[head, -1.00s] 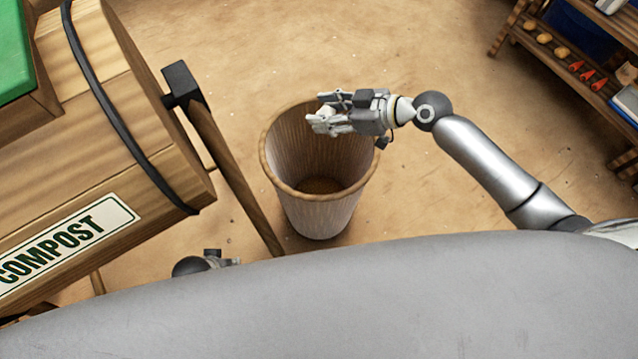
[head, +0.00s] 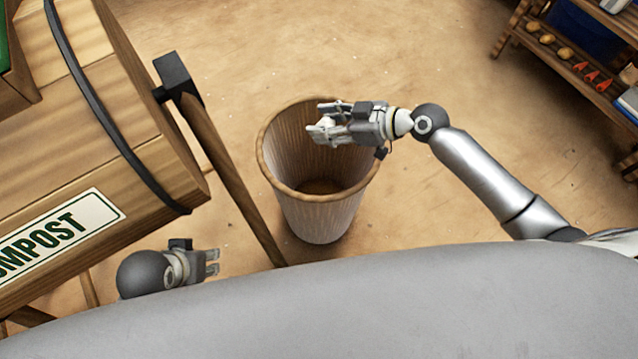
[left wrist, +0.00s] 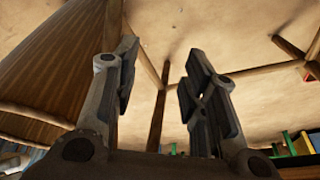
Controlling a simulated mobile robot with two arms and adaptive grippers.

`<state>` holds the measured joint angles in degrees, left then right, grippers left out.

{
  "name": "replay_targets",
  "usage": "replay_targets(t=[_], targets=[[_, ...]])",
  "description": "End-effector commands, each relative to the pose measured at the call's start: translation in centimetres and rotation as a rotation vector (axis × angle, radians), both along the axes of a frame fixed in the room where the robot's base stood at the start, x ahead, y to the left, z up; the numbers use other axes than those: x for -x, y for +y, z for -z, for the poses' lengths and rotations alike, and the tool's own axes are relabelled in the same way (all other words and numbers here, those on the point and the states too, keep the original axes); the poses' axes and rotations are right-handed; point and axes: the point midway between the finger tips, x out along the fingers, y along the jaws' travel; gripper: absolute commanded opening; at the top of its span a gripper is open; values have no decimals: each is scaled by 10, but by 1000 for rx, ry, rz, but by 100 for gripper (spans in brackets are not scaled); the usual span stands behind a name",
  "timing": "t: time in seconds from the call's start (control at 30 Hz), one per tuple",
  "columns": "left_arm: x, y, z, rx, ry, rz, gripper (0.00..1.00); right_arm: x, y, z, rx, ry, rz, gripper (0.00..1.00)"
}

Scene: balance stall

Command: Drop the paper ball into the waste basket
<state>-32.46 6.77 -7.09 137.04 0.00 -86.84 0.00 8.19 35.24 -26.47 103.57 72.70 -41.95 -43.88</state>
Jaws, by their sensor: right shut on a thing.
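The waste basket (head: 318,215) is a round wooden bin, standing upright on the floor in the middle of the head view. It looks empty inside. My right gripper (head: 322,122) is over the basket's opening, nearer its far right rim. It is shut on the small whitish paper ball (head: 327,123), which is mostly hidden between the fingers. My left gripper (head: 214,262) is low at the left of the basket, apart from it. In the left wrist view its two fingers (left wrist: 158,85) stand apart with nothing between them.
A wooden compost bin (head: 150,165) with a dark strap fills the left. A wooden post with a black head (head: 225,165) leans between it and the basket. A shelf (head: 560,62) with small goods stands at the far right. The floor behind the basket is clear.

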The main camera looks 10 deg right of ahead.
Motion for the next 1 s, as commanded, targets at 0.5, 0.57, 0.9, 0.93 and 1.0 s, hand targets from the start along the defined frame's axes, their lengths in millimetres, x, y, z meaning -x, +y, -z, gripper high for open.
replay_targets(t=[0.5, 0.57, 0.9, 0.93, 1.0], targets=[[7, 1, -20, 0, -10, -1, 40, 0, 0, 8, 0, 0, 1, 36], [7, 1, -20, 0, -11, -1, 40, 0, 0, 8, 0, 0, 1, 36], [7, 1, -20, 0, -11, -1, 40, 0, 0, 8, 0, 0, 1, 70], [7, 1, -20, 0, -11, -1, 40, 0, 0, 8, 0, 0, 1, 70], [7, 1, -20, 0, -11, -1, 40, 0, 0, 8, 0, 0, 1, 70]])
